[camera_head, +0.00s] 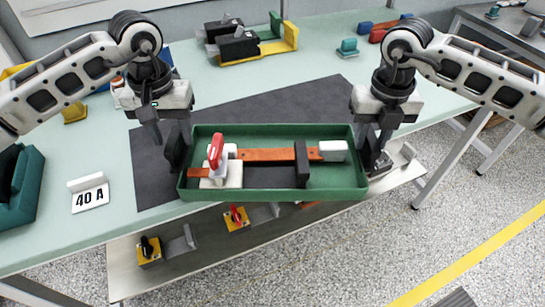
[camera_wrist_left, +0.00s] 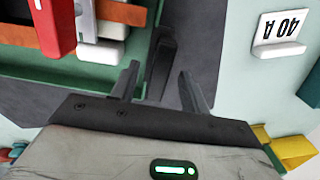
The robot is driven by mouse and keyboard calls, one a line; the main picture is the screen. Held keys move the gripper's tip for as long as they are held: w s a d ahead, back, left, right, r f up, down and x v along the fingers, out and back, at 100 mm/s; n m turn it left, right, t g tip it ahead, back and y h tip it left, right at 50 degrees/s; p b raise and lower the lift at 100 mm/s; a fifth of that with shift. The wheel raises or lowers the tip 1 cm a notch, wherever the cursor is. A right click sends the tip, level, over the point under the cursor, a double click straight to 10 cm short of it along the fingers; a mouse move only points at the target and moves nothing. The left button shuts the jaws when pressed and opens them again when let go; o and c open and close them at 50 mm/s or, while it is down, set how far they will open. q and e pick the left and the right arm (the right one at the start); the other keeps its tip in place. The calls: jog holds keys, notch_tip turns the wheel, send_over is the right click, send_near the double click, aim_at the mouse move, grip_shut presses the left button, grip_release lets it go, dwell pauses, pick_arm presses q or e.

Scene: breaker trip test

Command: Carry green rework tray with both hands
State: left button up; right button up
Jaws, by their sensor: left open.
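The green rework tray (camera_head: 275,193) is level at the front of the bench; I cannot tell if it touches the mat. It holds a white device with a red lever (camera_head: 215,152), an orange bar (camera_head: 265,155), a black block (camera_head: 302,165) and a white end piece (camera_head: 333,150). My left gripper (camera_head: 172,142) is at the tray's left end. In the left wrist view its fingers (camera_wrist_left: 160,88) stand apart, with a dark upright piece, apparently the tray's handle, between or just beyond them. My right gripper (camera_head: 378,145) is at the right end; its jaws are unclear.
A dark mat (camera_head: 152,185) lies under and behind the tray. A white "40 A" sign (camera_head: 90,195) and a dark green bin (camera_head: 25,190) stand at left. Yellow and green fixtures (camera_head: 270,42) are at the back. A lower shelf (camera_head: 205,245) carries yellow switch boxes (camera_head: 148,252).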

pick_arm(q)
jog(key=shift+f, duration=0.9)
pick_arm(e)
jog(key=shift+f, duration=0.95)
pick_arm(q)
jog(key=c, duration=0.4)
pick_arm(e)
jog(key=c, duration=0.4)
pick_arm(q)
grip_shut()
pick_arm(e)
grip_shut()
pick_arm(q)
jog(key=shift+r, duration=0.15)
pick_arm(e)
jog(key=shift+r, duration=0.15)
